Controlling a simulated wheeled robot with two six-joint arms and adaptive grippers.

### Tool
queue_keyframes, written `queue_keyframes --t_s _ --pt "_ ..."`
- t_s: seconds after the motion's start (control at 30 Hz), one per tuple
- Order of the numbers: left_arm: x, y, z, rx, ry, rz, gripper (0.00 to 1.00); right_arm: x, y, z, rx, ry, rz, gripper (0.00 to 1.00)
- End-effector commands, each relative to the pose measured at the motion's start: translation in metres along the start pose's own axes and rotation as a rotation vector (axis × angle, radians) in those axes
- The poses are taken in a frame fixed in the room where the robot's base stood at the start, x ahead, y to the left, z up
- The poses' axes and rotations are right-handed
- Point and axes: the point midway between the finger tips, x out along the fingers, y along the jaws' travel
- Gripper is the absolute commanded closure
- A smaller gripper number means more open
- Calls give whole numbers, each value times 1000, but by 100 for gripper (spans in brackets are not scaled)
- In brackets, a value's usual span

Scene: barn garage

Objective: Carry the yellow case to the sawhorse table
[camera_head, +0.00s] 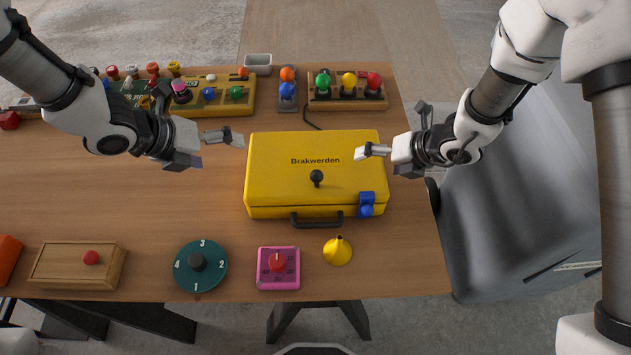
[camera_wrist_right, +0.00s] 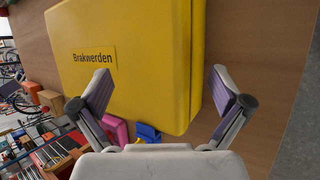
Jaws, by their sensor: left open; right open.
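The yellow case (camera_head: 280,170) lies closed on a wooden table, lettered "Brakwerden", with a black knob on its lid, a dark handle at its front and a blue latch (camera_head: 367,204) at its front right. My left gripper (camera_head: 238,137) is open at the case's left side, near its back left corner. My right gripper (camera_head: 366,151) is open at the right side of the case. In the right wrist view the yellow case (camera_wrist_right: 140,60) fills the space ahead of the open fingers (camera_wrist_right: 165,95). I cannot tell whether any finger touches the case.
The wooden table (camera_head: 140,200) holds a green dial (camera_head: 200,265), a pink timer box (camera_head: 278,267), a yellow funnel (camera_head: 338,250) and a wooden box (camera_head: 78,265) in front. Button panels (camera_head: 347,91) stand behind the case. A grey cabinet (camera_head: 520,210) is at the right.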

Motion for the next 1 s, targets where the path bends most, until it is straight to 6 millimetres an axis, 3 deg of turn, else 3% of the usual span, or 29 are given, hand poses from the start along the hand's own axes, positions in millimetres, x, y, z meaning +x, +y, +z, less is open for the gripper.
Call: queue_keyframes --t_s 0.2,0.4,1.0 --pt "0 0 0 0 0 0 1 -57 2 1 2 -6 4 0" --pt "0 0 0 0 0 0 1 -95 1 0 0 -3 2 0" --pt "0 0 0 -1 0 0 1 -103 1 -1 -1 -1 0 0"
